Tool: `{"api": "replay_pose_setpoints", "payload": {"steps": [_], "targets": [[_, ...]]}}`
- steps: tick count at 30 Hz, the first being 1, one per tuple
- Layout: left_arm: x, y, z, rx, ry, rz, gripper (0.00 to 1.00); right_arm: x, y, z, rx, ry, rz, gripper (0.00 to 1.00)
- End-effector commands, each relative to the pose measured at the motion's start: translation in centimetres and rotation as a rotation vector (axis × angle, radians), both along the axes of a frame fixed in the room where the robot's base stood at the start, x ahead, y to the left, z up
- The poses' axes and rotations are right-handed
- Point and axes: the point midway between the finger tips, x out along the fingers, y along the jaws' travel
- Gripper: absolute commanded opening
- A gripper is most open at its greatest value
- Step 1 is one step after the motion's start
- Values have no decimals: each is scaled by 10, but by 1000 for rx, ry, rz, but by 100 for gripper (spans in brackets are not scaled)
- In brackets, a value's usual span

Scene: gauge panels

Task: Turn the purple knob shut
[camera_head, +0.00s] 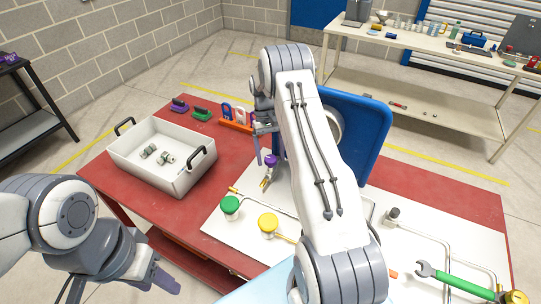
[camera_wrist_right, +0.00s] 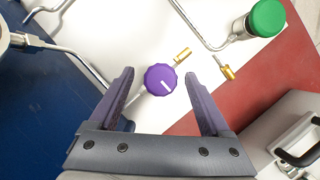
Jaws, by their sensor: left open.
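The purple knob (camera_wrist_right: 160,79), round with a white mark on its face, sits over the white panel (camera_wrist_right: 130,25). It also shows in the head view (camera_head: 270,160), just below my right gripper (camera_head: 264,128). In the right wrist view my right gripper (camera_wrist_right: 160,75) is open, with one finger on each side of the knob and visible gaps between. Whether the tips are level with the knob I cannot tell. My left gripper (camera_head: 160,283) is open and empty at the lower left, in front of the table and away from the panel.
A grey bin (camera_head: 138,168) with fittings is left on the red table (camera_head: 180,128). A blue board (camera_head: 365,130) rises behind my right arm. A green-handled wrench (camera_head: 463,284) is at right.

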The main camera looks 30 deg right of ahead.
Motion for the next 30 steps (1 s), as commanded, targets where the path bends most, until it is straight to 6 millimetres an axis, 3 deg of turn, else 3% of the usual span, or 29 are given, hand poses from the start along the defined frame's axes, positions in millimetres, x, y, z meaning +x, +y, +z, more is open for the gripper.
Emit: {"api": "replay_pose_setpoints", "payload": {"steps": [7,18,24,30], "targets": [[0,0,-7,0,0,0,50,8,-2,13,-2,-8,0,82],[0,0,-23,0,0,-1,50,33,-9,78,-1,-5,0,82],[0,0,-24,0,0,-1,50,37,-10,94,0,-1,0,82],[0,0,-24,0,0,-1,50,38,-11,96,0,1,0,82]]}}
